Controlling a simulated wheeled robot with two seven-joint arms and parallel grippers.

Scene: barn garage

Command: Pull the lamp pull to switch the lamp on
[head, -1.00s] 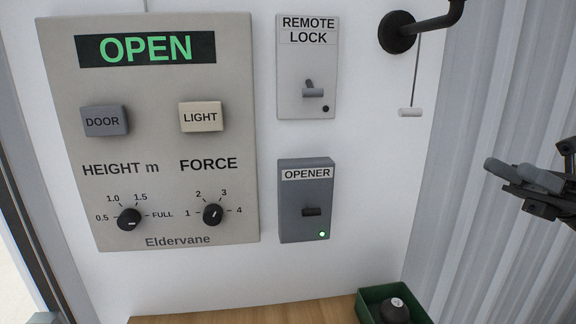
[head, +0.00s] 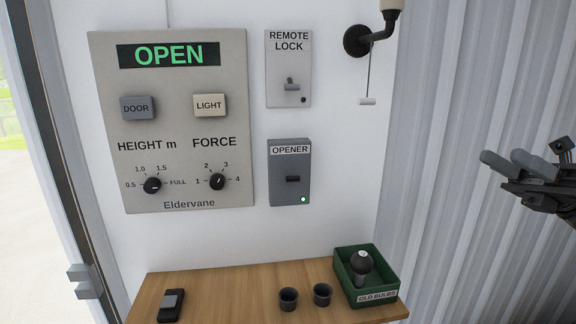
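The lamp pull (head: 368,101) is a small white bar on a thin dark cord, hanging below the black wall lamp arm (head: 357,40) at the upper right of the white wall. Only the lower edge of the lamp's pale upper part (head: 391,4) shows, cut off by the top of the view. My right gripper (head: 502,160) comes in from the right edge, to the right of the pull and lower in the picture, and touches nothing. Its grey fingers lie close together in the view, and the gap between them is unclear. My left gripper is out of view.
A grey control panel (head: 180,105) reading OPEN, a REMOTE LOCK switch (head: 289,70) and an OPENER box (head: 289,172) are on the wall. The wooden bench (head: 230,290) below bears a black device (head: 171,305), two dark cups (head: 288,299) and a green OLD BULBS box (head: 345,284).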

